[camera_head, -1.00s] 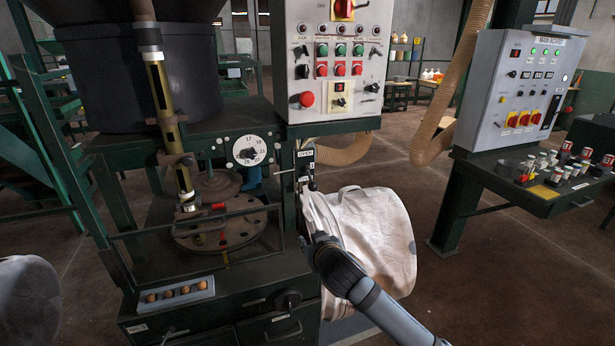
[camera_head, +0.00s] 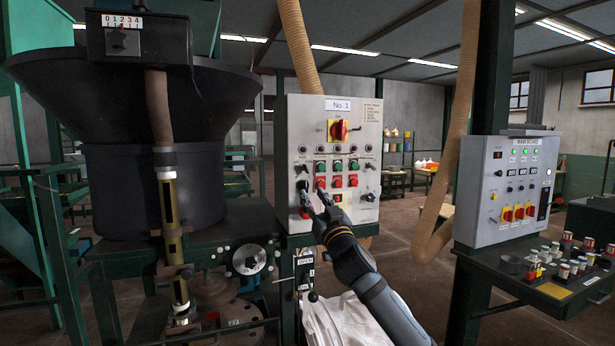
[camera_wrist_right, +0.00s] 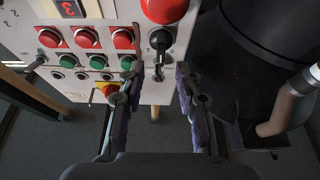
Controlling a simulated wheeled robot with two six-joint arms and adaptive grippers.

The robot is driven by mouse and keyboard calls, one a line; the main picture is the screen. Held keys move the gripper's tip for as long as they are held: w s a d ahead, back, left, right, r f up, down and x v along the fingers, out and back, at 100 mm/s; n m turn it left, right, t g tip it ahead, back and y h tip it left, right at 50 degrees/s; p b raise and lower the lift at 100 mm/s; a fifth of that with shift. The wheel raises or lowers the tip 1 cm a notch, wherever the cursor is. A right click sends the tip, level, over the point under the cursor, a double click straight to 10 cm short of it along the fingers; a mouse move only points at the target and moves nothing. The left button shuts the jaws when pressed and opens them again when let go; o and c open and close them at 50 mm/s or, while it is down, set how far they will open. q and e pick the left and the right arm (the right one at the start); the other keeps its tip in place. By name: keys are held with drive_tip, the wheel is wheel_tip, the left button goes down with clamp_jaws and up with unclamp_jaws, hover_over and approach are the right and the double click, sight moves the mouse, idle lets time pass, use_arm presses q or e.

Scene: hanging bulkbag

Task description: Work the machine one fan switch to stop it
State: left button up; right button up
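The machine one panel (camera_head: 290,130), a light grey box marked No. 1, stands in the middle of the head view. Its left column has a lamp on top, two black switches (camera_head: 301,168), and a red mushroom button (camera_head: 305,212). The column's label is too small to read now. My right gripper (camera_head: 314,194) is in front of the panel's lower left part. In the right wrist view the panel is upside down, with the black knob (camera_wrist_right: 160,40) just beyond my open, empty fingers (camera_wrist_right: 157,76). Contact is not evident. My left gripper is not in view.
Red buttons (camera_wrist_right: 87,38) and green buttons (camera_wrist_right: 98,62) sit beside the black knob. A dark hopper (camera_head: 190,110) stands left of the panel. The main board (camera_head: 485,190) stands to the right, with a beige hose (camera_head: 440,200) between. A white bag (camera_head: 350,320) hangs below.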

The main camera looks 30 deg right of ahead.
sight(305, 186)
drive_tip(key=p+x, duration=0.2)
drive_tip(key=x, duration=0.2)
drive_tip(key=shift+w+r, duration=0.25)
drive_tip(key=shift+w, duration=0.05)
drive_tip(key=shift+w+d, duration=0.1)
drive_tip(key=shift+w, duration=0.25)
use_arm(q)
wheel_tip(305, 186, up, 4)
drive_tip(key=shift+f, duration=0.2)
use_arm(e)
drive_tip(key=shift+c, duration=0.4)
